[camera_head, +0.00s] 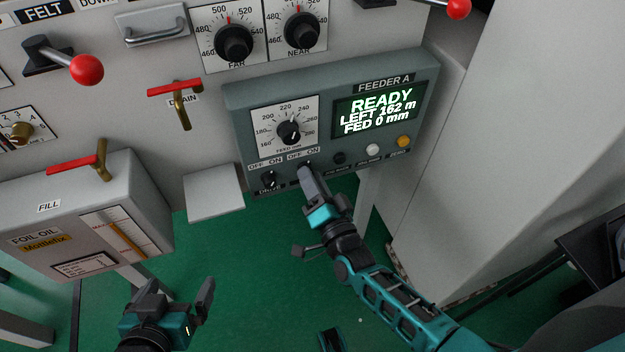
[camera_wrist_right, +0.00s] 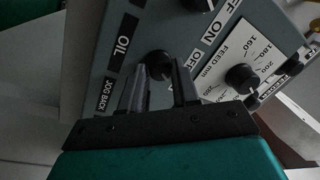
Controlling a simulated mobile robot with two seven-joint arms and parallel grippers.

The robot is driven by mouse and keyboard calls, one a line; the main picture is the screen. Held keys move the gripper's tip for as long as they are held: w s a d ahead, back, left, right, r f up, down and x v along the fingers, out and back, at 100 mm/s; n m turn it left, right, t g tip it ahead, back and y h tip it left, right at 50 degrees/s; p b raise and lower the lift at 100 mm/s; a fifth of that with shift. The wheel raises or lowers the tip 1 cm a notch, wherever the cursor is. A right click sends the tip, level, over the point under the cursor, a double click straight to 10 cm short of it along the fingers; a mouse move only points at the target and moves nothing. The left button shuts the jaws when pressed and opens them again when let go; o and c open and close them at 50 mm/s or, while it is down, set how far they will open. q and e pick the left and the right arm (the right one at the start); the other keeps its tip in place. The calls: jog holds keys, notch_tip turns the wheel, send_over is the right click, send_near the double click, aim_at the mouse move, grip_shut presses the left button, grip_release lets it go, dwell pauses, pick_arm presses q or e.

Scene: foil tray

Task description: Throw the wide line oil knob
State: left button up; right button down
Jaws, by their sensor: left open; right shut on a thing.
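The oil knob (camera_wrist_right: 159,64) is a small dark knob on the grey Feeder A panel (camera_head: 240,110), beside the OIL label and under an OFF/ON label. My right gripper (camera_wrist_right: 158,88) is shut on it, one finger on each side. In the head view the right gripper (camera_head: 308,174) is at the panel's lower edge and hides most of this knob. Which way the knob points cannot be told. My left gripper (camera_head: 180,288) is open and empty, low at the left over the green floor, apart from everything.
A second small OFF/ON knob (camera_head: 269,179) sits just left of the gripped one. Above is the feed dial (camera_head: 289,132). The display (camera_head: 378,108) reads READY, LEFT 162 m, FED 0 mm. White (camera_head: 372,150) and orange (camera_head: 403,141) buttons are to the right. The foil oil box (camera_head: 120,185) stands left.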

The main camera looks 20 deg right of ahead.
jog(key=c, duration=0.8)
grip_release()
pick_arm(q)
jog(key=shift+a, duration=0.1)
pick_arm(e)
jog(key=shift+s, duration=0.1)
pick_arm(q)
jog(key=shift+r+p, duration=0.6)
jog(key=shift+p, duration=0.1)
pick_arm(e)
jog(key=s, duration=0.4)
jog(key=s+f, duration=0.1)
jog(key=s, duration=0.3)
jog(key=s+d, duration=0.1)
jog(key=s, duration=0.3)
jog(key=shift+s+d+f, duration=0.1)
jog(key=shift+s+f, duration=0.15)
jog(key=shift+s, duration=0.05)
